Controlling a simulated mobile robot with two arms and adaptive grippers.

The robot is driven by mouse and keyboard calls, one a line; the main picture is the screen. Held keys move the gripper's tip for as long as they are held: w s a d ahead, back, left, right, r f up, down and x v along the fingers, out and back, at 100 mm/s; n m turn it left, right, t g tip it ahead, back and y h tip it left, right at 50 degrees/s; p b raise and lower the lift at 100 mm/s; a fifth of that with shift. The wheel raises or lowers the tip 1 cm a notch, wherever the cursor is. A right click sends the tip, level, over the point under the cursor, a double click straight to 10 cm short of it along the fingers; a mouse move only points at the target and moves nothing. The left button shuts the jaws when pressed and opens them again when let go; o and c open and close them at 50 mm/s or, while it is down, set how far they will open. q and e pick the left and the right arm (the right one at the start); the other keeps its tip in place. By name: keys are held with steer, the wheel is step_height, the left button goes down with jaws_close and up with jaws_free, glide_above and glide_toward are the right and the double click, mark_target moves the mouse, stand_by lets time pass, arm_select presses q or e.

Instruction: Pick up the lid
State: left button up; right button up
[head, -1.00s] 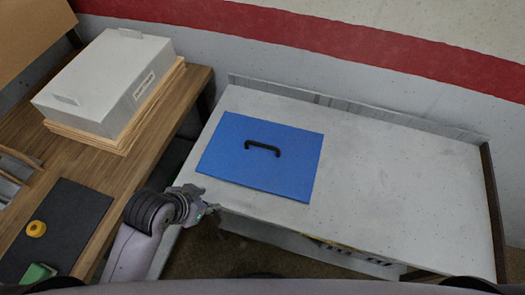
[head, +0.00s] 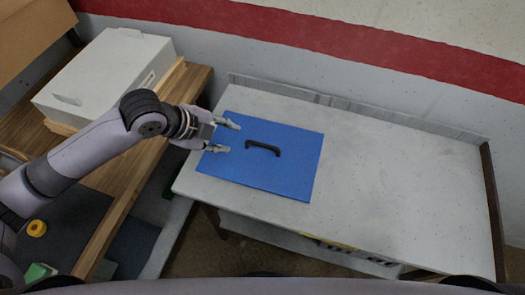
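The lid (head: 283,178) is a flat blue square panel with a black arched handle (head: 262,148) at its middle. It lies on the left part of the grey-white table (head: 405,185). My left gripper (head: 229,136) reaches in from the left over the lid's left edge. Its two fingers are spread apart and point at the handle, with a gap between them and the handle. Nothing is between the fingers. My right gripper does not show.
A white box (head: 98,78) stands on wooden boards on the brown wooden bench (head: 120,185) at left. A yellow ring (head: 37,228) and a green object (head: 40,271) lie on a dark mat. The table right of the lid is clear. A wall stands behind.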

arm_select(q)
steer(key=p, duration=0.2)
glide_toward(261, 145)
steer(key=x, duration=0.4)
steer(key=shift+s+a+f, duration=0.15)
steer(key=shift+a, duration=0.05)
steer(key=x, duration=0.2)
steer(key=p+x, duration=0.1)
steer(key=x, duration=0.1)
steer(key=shift+d+r, duration=0.2)
steer(key=shift+d, duration=0.1)
steer(key=shift+w+d+f+p, duration=0.3)
steer(key=shift+w+f, duration=0.1)
steer(key=shift+f, duration=0.15)
steer(key=shift+c, duration=0.6)
jaws_close()
